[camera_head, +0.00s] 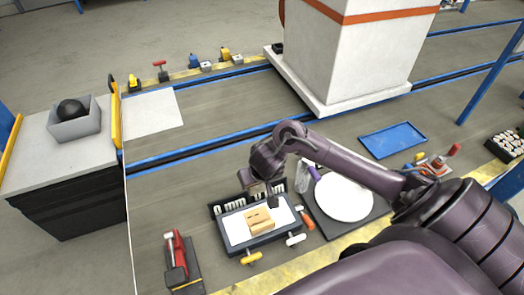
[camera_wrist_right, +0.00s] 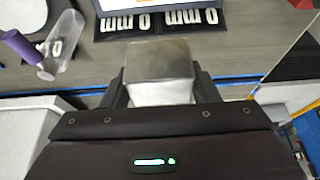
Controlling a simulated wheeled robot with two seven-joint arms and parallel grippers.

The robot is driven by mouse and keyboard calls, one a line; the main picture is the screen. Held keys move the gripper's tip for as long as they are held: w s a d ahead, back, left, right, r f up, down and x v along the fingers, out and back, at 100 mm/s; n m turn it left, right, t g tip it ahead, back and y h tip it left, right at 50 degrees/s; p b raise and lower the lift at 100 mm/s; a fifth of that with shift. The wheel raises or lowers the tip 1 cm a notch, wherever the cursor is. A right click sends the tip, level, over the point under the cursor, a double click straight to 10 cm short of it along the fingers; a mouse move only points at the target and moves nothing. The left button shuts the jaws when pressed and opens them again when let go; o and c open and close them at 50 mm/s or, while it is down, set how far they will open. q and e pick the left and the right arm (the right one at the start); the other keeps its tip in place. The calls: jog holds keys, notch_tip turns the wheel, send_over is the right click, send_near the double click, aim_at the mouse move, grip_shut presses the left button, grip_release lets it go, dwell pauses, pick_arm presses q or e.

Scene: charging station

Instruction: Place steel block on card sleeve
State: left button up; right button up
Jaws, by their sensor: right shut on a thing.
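My right gripper (camera_head: 264,192) hangs over the back edge of a dark tray with a white surface (camera_head: 236,226). In the right wrist view, the gripper (camera_wrist_right: 160,92) is shut on the steel block (camera_wrist_right: 160,62), a grey metal block held between both fingers. In the head view the block is hard to tell from the gripper. A tan cardboard piece, seemingly the card sleeve (camera_head: 260,222), lies on the white surface, just in front of and below the gripper. My left gripper is not in view.
Dark racks with white pieces (camera_head: 228,209) stand behind the tray. To the right are a clear purple-capped bottle (camera_head: 303,180), a round white plate (camera_head: 344,197) and an orange-handled tool (camera_head: 306,219). A red clamp (camera_head: 176,252) stands at left. A blue tray (camera_head: 393,140) is empty.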

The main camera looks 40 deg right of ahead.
jog(key=b, duration=0.6)
send_over(256, 213)
jog(key=s, duration=0.1)
notch_tip(256, 213, down, 13)
jog(key=shift+s+a, duration=0.1)
jog(key=shift+f+b, duration=0.7)
jog(key=shift+f, duration=2)
jog(key=shift+a, duration=0.1)
jog(key=shift+f, duration=0.15)
jog(key=o, duration=1.3)
jog(key=shift+o, duration=0.3)
jog(key=p+v, duration=0.5)
jog(key=v, duration=0.7)
